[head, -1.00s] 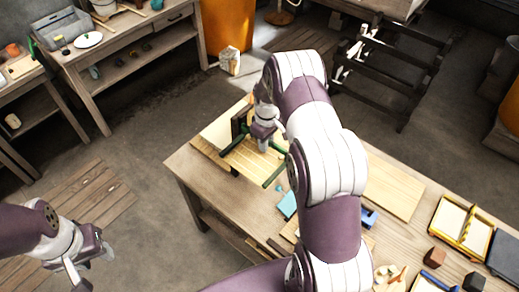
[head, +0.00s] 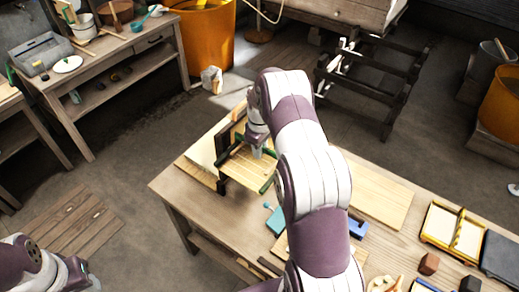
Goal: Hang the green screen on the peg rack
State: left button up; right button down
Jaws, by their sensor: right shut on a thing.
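The green screen (head: 239,169), a pale slatted panel with dark green bars along two sides, is at the left end of the worktable. My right gripper (head: 257,151) is shut on it near its upper edge, partly hidden by my own arm. My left gripper (head: 79,280) is at the lower left edge, cut off and away from the table.
A side bench (head: 115,52) stands at the back left. Open floor lies between them.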

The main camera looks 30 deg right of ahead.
jog(key=shift+f+b, duration=0.5)
jog(key=shift+f, duration=0.15)
jog(key=c, duration=1)
grip_release()
jog(key=shift+r+b, duration=0.5)
notch_tip(320, 180, up, 4)
jog(key=shift+w+f+b, duration=0.1)
jog(key=shift+b, duration=1)
notch_tip(320, 180, up, 8)
jog(key=p, duration=0.5)
